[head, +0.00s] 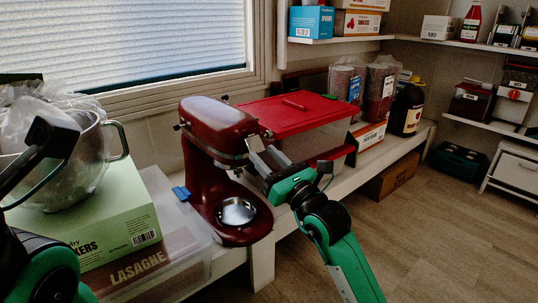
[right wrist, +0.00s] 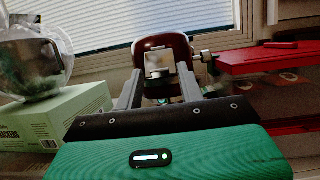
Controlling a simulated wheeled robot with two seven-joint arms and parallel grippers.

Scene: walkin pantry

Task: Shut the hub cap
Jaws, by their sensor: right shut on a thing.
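The dark red stand mixer (head: 215,124) stands on the low shelf, with a silver bowl plate (head: 237,211) at its foot. Its head faces me in the right wrist view (right wrist: 163,43). The hub cap (right wrist: 157,61) appears as a small pale square at the front of the head. It also shows as a pale plate in the head view (head: 254,143). My right gripper (head: 264,156) is at the mixer's front, its fingers (right wrist: 158,78) on either side of the cap and shut on it. The exact contact is hard to see. My left arm shows at the left; its fingers are out of view.
A red-lidded bin (head: 300,113) stands close on the mixer's right. A green cracker box (head: 110,215) with a large bowl (head: 75,165) on it, and a lasagne box (head: 152,265), are on the left. A window blind (head: 150,40) is behind.

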